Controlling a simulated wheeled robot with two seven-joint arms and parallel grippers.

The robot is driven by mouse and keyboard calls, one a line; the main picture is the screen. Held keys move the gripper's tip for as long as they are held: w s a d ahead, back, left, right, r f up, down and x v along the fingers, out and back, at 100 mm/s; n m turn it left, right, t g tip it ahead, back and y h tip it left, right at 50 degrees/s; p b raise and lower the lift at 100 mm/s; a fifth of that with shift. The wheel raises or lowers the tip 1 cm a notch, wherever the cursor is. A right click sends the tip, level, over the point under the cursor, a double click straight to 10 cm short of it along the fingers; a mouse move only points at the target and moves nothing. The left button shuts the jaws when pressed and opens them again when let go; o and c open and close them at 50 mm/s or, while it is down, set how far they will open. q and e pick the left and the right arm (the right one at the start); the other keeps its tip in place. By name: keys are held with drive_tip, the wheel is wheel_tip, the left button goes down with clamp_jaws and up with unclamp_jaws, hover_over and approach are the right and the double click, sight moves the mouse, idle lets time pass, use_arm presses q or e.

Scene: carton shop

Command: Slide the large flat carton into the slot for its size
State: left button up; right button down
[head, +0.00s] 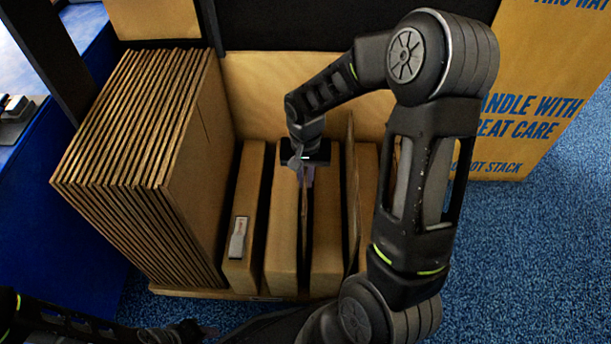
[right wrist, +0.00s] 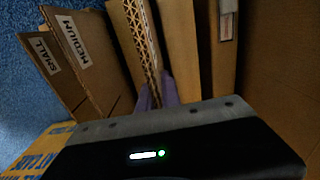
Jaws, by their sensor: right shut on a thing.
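The large flat carton (right wrist: 146,42) is a brown board with a corrugated edge, upright between the purple-grey fingertips of my right gripper (right wrist: 157,97). In the head view the right gripper (head: 303,172) is over the rack, and the carton (head: 303,225) shows as a thin upright edge between two thicker brown rack parts. How deep it sits is hidden. The right wrist view shows panels labelled MEDIUM (right wrist: 85,48) and SMALL (right wrist: 48,55); no label for large is readable. My left gripper (head: 178,333) is low at the bottom edge; its jaws are unclear.
A tight stack of flat cartons (head: 140,120) stands left of the rack. A large printed carton (head: 540,90) stands at right. Blue carpet (head: 530,260) is clear at lower right.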

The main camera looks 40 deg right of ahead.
drive_tip(key=shift+f, duration=0.55)
drive_tip(key=c, duration=1.5)
unclamp_jaws()
drive_tip(key=shift+o, duration=0.2)
wheel_tip(320, 180, up, 8)
drive_tip(key=shift+f+p, duration=0.1)
drive_tip(key=shift+p, duration=0.8)
